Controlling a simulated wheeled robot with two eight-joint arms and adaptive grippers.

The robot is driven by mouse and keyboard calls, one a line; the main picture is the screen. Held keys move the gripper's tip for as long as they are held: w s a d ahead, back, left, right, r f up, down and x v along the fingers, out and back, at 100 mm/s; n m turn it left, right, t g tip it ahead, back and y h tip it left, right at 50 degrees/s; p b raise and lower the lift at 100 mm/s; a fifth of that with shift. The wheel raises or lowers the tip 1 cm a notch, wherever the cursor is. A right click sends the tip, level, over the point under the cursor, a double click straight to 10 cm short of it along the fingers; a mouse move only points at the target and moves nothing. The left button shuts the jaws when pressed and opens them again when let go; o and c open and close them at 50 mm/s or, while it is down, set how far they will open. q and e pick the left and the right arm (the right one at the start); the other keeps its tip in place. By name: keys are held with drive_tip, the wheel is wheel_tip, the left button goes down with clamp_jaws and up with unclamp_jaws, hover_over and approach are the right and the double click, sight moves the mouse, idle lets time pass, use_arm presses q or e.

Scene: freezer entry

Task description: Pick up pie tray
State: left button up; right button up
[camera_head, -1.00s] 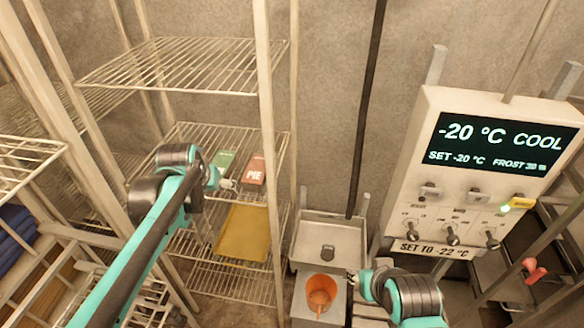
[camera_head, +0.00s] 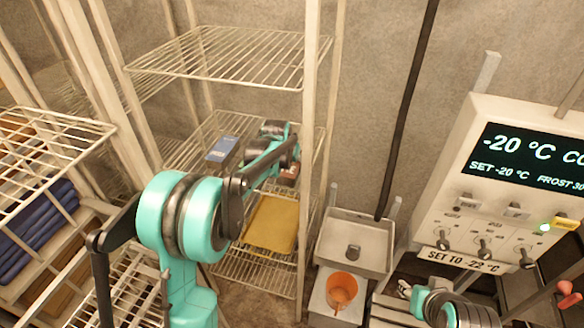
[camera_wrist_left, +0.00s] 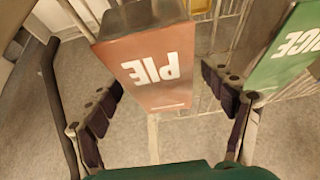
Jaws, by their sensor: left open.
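The pie tray, a reddish-brown box with white "PIE" lettering (camera_wrist_left: 155,70), fills the upper middle of the left wrist view. In the head view only a small part of it (camera_head: 289,172) shows on the middle wire shelf, beyond my arm. My left gripper (camera_wrist_left: 163,84) is open, with one dark finger on each side of the box's near end; I cannot tell whether they touch it.
A green box (camera_wrist_left: 290,50) lies close to the right finger in the wrist view. A blue box (camera_head: 222,149) lies left on the same shelf (camera_head: 180,155). A yellow tray (camera_head: 270,224) is below. A white shelf post (camera_head: 308,150) stands right of my left arm.

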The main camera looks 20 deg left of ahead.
use_arm(q)
drive_tip(key=shift+w+f, duration=0.3)
drive_tip(key=shift+f, duration=0.15)
drive_tip(key=shift+c, duration=0.3)
drive_tip(key=c, duration=1.5)
drive_tip(key=shift+o, duration=0.2)
drive_tip(key=shift+r, duration=0.15)
